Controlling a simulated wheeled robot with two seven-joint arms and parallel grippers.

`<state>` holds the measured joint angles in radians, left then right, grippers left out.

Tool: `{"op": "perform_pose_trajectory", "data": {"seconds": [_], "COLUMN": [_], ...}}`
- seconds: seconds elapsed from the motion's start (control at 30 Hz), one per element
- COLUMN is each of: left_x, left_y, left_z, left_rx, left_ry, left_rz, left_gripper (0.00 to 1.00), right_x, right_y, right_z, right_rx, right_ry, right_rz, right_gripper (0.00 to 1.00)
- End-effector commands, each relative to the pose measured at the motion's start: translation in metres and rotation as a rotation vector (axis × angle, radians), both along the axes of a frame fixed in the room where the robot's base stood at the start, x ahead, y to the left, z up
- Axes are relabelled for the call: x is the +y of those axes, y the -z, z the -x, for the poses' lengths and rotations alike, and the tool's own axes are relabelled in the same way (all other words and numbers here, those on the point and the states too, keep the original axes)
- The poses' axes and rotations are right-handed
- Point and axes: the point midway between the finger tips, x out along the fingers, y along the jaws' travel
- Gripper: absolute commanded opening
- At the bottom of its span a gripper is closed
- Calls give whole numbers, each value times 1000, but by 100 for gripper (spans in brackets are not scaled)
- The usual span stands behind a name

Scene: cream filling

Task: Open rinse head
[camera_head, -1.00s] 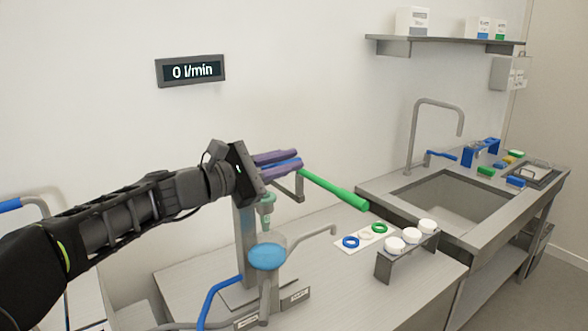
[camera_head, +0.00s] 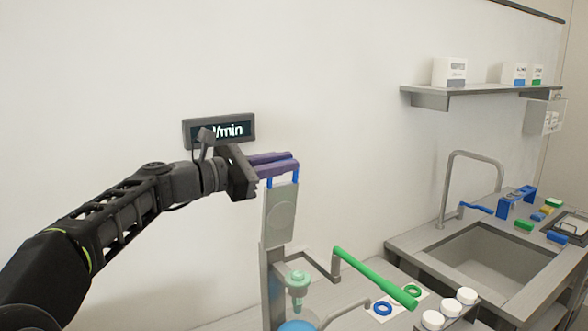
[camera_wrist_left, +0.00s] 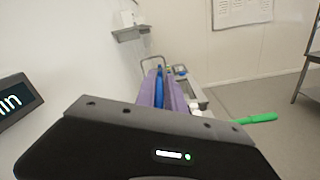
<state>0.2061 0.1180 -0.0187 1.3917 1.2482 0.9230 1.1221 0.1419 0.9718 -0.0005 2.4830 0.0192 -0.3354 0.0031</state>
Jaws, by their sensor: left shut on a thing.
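My left gripper (camera_head: 291,163) with its purple fingers is shut on a blue handle (camera_head: 296,177) at the top of the rinse stand. The handle is fixed to a flat grey plate (camera_head: 280,214), which looks like the rinse head and stands upright with a round mark on its face. In the left wrist view the blue handle (camera_wrist_left: 159,87) lies between the purple fingers. Below the plate are a pale green nozzle (camera_head: 297,282) and a blue round top (camera_head: 297,326), cut by the lower edge. My right gripper is not in view.
A green lever (camera_head: 375,277) sticks out to the right of the stand. A display (camera_head: 219,131) on the wall is partly covered by my gripper. A sink (camera_head: 487,262) is at the right.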

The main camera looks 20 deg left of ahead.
Motion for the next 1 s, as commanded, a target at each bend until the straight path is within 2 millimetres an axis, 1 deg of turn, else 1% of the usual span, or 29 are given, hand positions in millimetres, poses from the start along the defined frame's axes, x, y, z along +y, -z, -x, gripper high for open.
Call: {"op": "perform_pose_trajectory", "data": {"seconds": [0.03,0.2,0.4,0.6,0.93,0.97,1.0], "left_x": [9,28,42,46,46,46,46], "left_y": [3,2,3,4,5,5,5], "left_z": [-8,-24,-34,-38,-38,-38,-38], "left_rx": [31,106,161,179,183,183,183], "left_ry": [-6,-5,-3,-3,-2,-2,-2], "left_rz": [25,115,178,201,201,201,202], "left_gripper": [0,0,0,0,0,15,19], "right_x": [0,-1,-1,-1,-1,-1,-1], "right_y": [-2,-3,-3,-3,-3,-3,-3], "right_z": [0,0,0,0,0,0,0], "right_rx": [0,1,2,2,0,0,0], "right_ry": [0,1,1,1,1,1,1], "right_rz": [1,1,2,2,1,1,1], "right_gripper": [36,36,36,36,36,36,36]}}
